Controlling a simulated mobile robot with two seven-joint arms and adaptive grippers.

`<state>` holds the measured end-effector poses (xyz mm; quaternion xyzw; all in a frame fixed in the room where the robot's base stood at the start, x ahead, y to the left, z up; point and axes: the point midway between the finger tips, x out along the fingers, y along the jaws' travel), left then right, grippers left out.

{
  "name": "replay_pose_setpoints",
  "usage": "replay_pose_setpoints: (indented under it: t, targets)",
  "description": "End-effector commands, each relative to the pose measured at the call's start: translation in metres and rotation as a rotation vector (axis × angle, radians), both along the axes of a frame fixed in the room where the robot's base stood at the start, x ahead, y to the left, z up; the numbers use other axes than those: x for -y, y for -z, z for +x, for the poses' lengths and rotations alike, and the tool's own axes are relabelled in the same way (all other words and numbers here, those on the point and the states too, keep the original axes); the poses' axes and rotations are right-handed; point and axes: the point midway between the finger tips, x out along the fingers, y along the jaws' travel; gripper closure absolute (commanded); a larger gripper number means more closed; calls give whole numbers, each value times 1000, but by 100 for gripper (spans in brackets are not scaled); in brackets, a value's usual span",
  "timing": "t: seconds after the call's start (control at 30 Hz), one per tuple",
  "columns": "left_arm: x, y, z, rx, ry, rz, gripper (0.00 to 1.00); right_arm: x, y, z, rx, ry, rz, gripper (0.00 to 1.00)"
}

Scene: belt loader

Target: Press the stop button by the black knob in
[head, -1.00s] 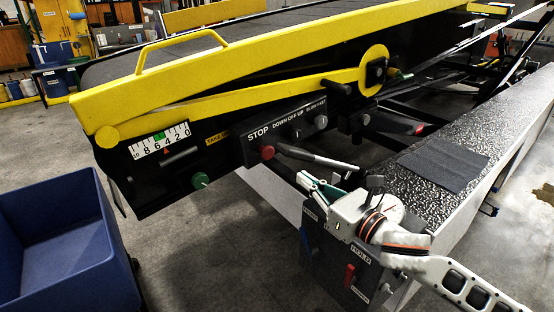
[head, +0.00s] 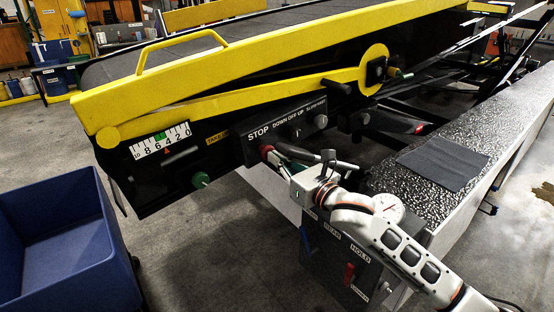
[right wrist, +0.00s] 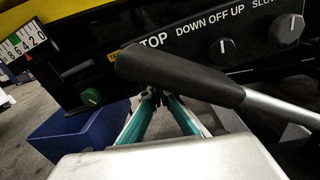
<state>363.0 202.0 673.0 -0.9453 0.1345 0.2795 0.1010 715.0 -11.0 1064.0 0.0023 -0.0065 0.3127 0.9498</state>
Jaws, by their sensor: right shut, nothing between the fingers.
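The red stop button (head: 266,150) is on the black control panel (head: 250,153), beneath the word STOP. A black knob (head: 296,134) marked DOWN OFF UP is to its right; it also shows in the right wrist view (right wrist: 222,49). My right gripper (head: 271,156) is shut and empty, its tips right at the button. I cannot tell whether they touch it. In the right wrist view the shut fingertips (right wrist: 153,94) show below a black lever grip (right wrist: 178,75), which hides the button there. My left gripper is not in view.
A second black knob (right wrist: 288,29) is farther right on the panel. A green knob (head: 201,180) is at lower left. A grey box with a red switch (head: 349,274) stands below my right arm. A blue bin (head: 60,235) is at left.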

Motion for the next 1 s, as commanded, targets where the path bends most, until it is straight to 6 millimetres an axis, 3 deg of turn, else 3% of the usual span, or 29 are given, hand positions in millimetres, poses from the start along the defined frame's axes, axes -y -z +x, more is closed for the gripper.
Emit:
replay_pose_setpoints:
  t: [0.43, 1.0]
  targets:
    - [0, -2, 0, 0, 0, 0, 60, -11, -1, 16, 1, 0, 0, 100]
    - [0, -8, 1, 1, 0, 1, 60, -4, -1, 16, 1, 2, -3, 100]
